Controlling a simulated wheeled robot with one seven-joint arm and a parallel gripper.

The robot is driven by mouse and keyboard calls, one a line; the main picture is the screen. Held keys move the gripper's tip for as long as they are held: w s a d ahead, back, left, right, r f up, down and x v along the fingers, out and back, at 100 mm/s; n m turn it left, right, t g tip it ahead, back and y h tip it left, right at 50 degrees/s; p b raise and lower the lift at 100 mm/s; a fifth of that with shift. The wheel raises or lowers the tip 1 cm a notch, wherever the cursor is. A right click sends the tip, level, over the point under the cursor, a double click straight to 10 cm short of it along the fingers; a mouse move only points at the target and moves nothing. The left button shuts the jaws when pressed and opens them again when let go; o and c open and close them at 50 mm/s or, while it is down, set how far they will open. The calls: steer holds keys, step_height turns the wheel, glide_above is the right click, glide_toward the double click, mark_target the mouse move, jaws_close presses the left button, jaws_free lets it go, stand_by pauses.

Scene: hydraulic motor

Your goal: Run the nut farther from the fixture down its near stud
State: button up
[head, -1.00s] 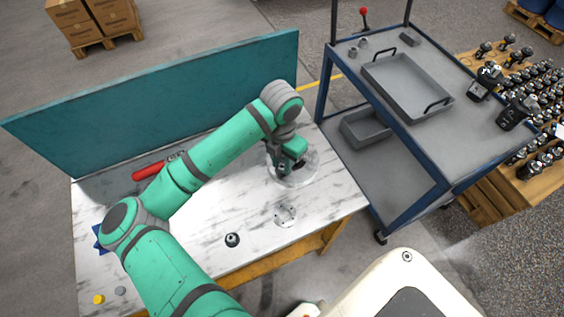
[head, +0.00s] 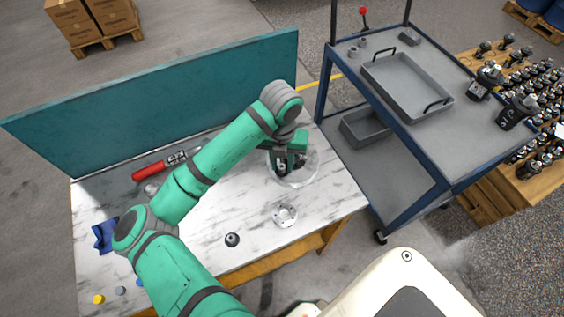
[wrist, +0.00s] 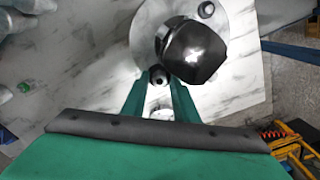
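The round pale fixture plate (head: 309,176) lies on the marble-topped table, and it also shows in the wrist view (wrist: 236,22). A dark, glossy motor body (wrist: 195,52) stands on it. A small dark round part (wrist: 158,74), apparently a nut on a stud, sits beside the body at the plate's edge. My gripper (wrist: 159,84) has its two green fingers on either side of this part. Whether they touch it is unclear. Another dark round part (wrist: 206,9) is on the plate's far side. In the head view my gripper (head: 285,166) is over the plate.
A silver flange (head: 285,214) and a small dark round part (head: 232,240) lie on the table's front. A red-handled tool (head: 148,171) and a blue object (head: 105,236) are at the left. A teal panel (head: 170,100) backs the table. A cart (head: 450,130) stands right.

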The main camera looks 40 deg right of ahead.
jaws_close()
steer(key=m, duration=0.5)
steer(key=shift+m, duration=0.4)
jaws_free()
steer(key=shift+f, duration=0.1)
steer(key=n, duration=0.6)
